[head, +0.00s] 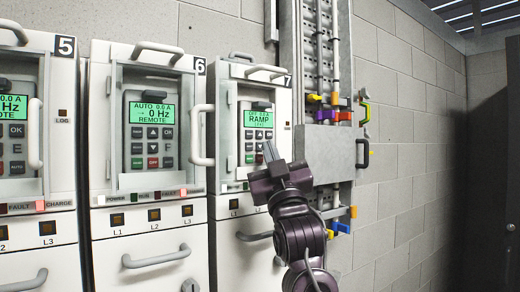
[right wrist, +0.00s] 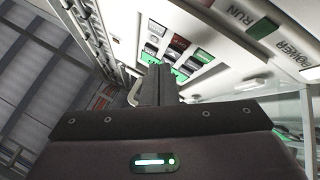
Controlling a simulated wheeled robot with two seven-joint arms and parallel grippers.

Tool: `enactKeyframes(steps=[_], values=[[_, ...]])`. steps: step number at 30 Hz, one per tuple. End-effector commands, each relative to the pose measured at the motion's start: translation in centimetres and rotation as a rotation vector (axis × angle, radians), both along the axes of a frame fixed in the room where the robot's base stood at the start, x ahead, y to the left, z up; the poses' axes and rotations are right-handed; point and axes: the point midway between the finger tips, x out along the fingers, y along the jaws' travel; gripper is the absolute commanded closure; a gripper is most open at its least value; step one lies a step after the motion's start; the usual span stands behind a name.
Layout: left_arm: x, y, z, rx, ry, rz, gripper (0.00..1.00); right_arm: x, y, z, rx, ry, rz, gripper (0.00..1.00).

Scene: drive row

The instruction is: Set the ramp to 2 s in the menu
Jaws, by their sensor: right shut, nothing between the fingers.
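Drive 7 is the rightmost cabinet (head: 225,160) in the head view. Its keypad (head: 258,147) has rows of dark buttons with a red one low down. The green display (head: 258,118) reads RAMP, with small lines above and below that I cannot read surely. My right gripper (head: 270,152) is shut and empty, its fingertips at the keypad's lower right; I cannot tell whether they touch a button. In the right wrist view, the shut fingers (right wrist: 158,72) point at the tilted keypad (right wrist: 172,43) and hide part of it. My left gripper is not in view.
Drive 6 (head: 150,75), its display reading AUTO and REMOTE, and drive 5 (head: 62,100) stand to the left. Handles such as the upright one (head: 202,135) stick out from the fronts. A cable rack (head: 322,140) with coloured clips stands right of drive 7.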

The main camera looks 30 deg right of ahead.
Motion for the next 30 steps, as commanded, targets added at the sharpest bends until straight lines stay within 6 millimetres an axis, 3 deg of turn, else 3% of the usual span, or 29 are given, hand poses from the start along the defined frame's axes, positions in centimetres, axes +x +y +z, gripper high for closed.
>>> enactKeyframes(steps=[11, 21, 30], values=[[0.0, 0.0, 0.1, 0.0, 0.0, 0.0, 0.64, -0.2, -0.1, 0.1, 0.0, 0.0, 0.0, 1.0], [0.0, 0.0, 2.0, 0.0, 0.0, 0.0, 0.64, 0.0, -2.3, 2.6, 0.002, 0.0, -0.002, 1.0], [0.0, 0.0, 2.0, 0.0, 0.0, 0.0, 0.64, 0.0, -2.6, 2.6, -0.001, 0.0, 0.001, 1.0]])
